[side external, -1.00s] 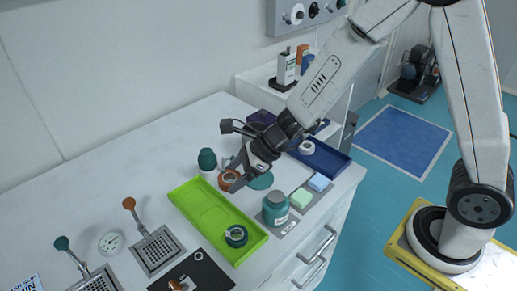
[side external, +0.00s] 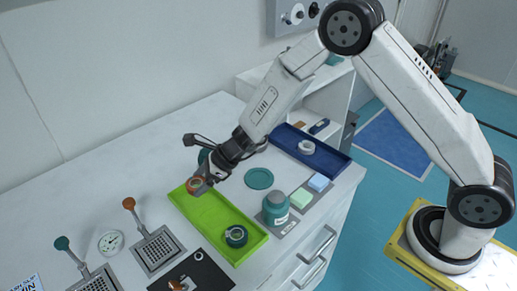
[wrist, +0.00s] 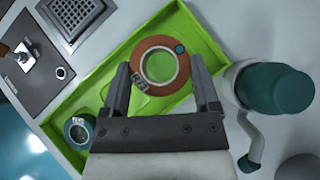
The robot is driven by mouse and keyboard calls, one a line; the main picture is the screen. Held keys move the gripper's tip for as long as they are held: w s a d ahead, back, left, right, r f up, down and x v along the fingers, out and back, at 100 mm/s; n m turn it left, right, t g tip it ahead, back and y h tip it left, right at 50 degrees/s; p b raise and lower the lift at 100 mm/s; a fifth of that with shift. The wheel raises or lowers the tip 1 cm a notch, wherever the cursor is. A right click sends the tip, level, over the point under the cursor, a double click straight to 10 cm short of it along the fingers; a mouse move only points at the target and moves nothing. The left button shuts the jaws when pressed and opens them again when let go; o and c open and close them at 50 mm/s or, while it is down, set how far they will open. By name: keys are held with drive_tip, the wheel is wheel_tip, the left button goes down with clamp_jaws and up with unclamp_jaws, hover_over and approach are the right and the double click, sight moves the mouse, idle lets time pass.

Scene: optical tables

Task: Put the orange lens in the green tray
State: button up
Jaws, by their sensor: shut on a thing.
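The orange lens (wrist: 151,83) is a ring with a clear centre, held between the two fingers of my gripper (wrist: 163,88). In the side view the orange lens (side external: 194,184) is at the tip of my gripper (side external: 199,181), over the far left end of the green tray (side external: 236,217). In the wrist view the green tray (wrist: 110,82) lies behind the lens. I cannot tell exactly how high the lens is above the tray floor.
A teal lens (side external: 236,236) lies in the near end of the tray. A teal jar (side external: 275,208) stands right of the tray. A teal-capped bottle (wrist: 275,88) stands beside my gripper. A blue tray (side external: 323,160) with a white ring (side external: 306,147) is farther back.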

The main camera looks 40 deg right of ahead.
sight(190, 200)
drive_tip(key=shift+w+a+f, duration=0.15)
drive_tip(key=shift+w+f, duration=0.4)
drive_tip(key=shift+f, duration=0.05)
drive_tip(key=shift+f, duration=0.1)
drive_tip(key=shift+w+a+f, duration=0.1)
drive_tip(key=shift+w+f, duration=0.05)
drive_tip(key=shift+w, duration=0.05)
drive_tip(key=shift+f, duration=1.6)
drive_tip(key=shift+f, duration=0.15)
drive_tip(key=o, duration=1.3)
drive_tip(key=shift+c, duration=0.2)
